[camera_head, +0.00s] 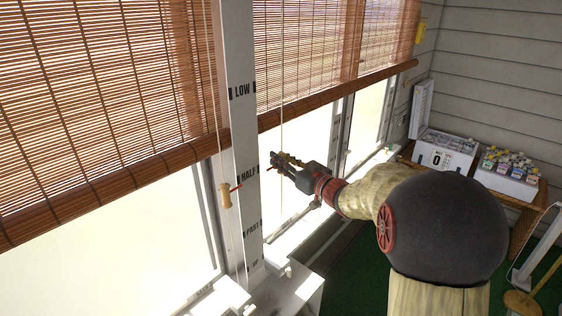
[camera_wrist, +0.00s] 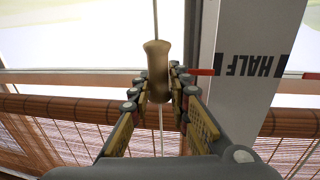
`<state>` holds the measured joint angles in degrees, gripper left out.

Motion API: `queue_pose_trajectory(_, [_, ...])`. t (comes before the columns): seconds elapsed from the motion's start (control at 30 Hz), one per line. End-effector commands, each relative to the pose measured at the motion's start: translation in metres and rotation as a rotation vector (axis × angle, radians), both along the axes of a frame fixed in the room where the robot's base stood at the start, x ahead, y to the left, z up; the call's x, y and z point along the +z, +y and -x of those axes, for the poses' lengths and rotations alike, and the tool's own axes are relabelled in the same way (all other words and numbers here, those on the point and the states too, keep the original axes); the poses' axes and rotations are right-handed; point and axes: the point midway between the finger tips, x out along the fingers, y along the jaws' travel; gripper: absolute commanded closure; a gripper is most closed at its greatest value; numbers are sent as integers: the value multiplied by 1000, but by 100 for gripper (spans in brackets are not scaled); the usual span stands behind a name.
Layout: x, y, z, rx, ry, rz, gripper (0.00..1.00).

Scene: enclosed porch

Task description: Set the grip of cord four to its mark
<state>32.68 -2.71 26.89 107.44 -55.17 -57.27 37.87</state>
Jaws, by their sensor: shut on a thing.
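A pale wooden grip (camera_wrist: 158,70) hangs on a thin cord (camera_head: 282,110) to the right of the white post (camera_head: 243,140). My gripper (camera_head: 277,160) is shut on this grip, with a finger on each side of it in the wrist view (camera_wrist: 158,90). A red pointer (camera_wrist: 201,71) beside the grip reaches toward the post, about level with the black bar next to the HALF mark (camera_wrist: 258,65). The wrist view shows the lettering upside down. In the head view the fingers mostly hide the held grip. No cord number is readable.
Another wooden grip (camera_head: 224,194) with a red pointer hangs left of the post, near HALF. The post also carries LOW (camera_head: 242,90), PART and UP. Bamboo blinds (camera_head: 100,90) cover the upper windows. White boxes (camera_head: 443,152) stand on a wooden table at right.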

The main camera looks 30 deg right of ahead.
Motion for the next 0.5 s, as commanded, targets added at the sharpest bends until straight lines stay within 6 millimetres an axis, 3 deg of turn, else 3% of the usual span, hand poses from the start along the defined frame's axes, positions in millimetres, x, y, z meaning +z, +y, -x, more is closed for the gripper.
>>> queue_pose_trajectory(0.23, [0, -2, 0, -3, 0, 0, 100])
queue_pose_trajectory(0.27, [0, -2, 0, -3, 0, 0, 81])
queue_pose_trajectory(0.5, [0, -1, 0, -2, 0, 0, 67])
